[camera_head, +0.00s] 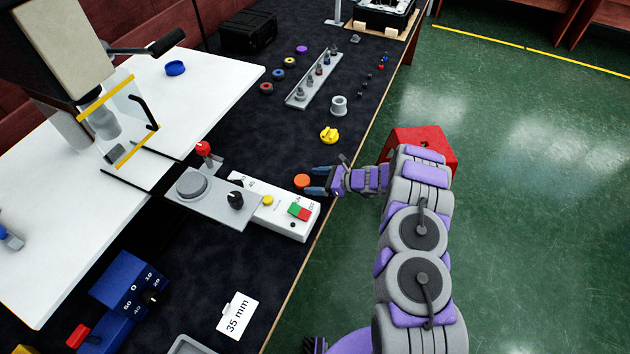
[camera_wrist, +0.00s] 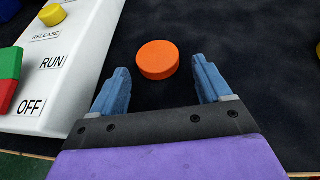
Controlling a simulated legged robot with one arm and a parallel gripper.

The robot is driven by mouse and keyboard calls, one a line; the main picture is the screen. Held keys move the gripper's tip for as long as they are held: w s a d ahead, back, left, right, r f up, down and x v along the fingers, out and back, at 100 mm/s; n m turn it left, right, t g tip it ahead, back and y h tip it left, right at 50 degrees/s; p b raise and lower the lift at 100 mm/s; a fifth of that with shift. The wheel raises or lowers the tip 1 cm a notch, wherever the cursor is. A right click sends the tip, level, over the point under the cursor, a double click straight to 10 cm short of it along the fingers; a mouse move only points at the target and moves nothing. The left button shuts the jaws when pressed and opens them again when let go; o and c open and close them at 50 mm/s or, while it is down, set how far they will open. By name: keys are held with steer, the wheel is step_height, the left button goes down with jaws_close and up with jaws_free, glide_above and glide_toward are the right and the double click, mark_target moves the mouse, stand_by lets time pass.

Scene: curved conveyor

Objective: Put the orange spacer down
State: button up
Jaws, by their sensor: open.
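The orange spacer (camera_head: 302,181) is a short round disc lying flat on the dark table mat, just right of the white control box. In the wrist view the spacer (camera_wrist: 157,60) sits ahead of the fingertips, near the middle of the gap. My gripper (camera_head: 318,181) is at the table's right side, with its blue fingers pointing at the spacer. In the wrist view my gripper (camera_wrist: 160,82) is open, its two blue fingers spread wide and apart from the spacer. Nothing shows between the fingers except bare mat.
The white control box (camera_head: 285,212), with red, green and yellow buttons, stands close left of the spacer. A yellow part (camera_head: 329,135) and a grey ring (camera_head: 339,105) are farther back. A red box (camera_head: 424,143) is beside the table edge. Mat behind the spacer is clear.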

steer(key=shift+a+r+p, duration=0.15)
steer(key=shift+r+p, duration=0.2)
steer(key=shift+r, duration=0.15)
steer(key=p+v, duration=0.2)
steer(key=v, duration=1)
steer(key=s+a+r+n+g+h, duration=0.1)
steer(key=s+a+r+n+g, duration=0.25)
steer(key=s+r+n, duration=0.6)
steer(key=s+a+r+n+g+h, duration=0.25)
steer(key=s+a+r, duration=0.35)
steer(key=r, duration=0.8)
steer(key=s+d+r+n+h, duration=0.2)
steer(key=s+d, duration=0.3)
steer(key=s, duration=0.5)
steer(key=s+d+r+n+h, duration=0.3)
steer(key=s+d, duration=0.3)
steer(key=s, duration=0.4)
steer(key=s+d+r+n+t+h, duration=0.1)
steer(key=s+d+r+n+h, duration=0.2)
steer(key=s+d, duration=0.3)
steer(key=s+h, duration=0.1)
steer(key=s, duration=0.2)
steer(key=shift+s+h, duration=0.35)
steer(key=shift+s, duration=0.05)
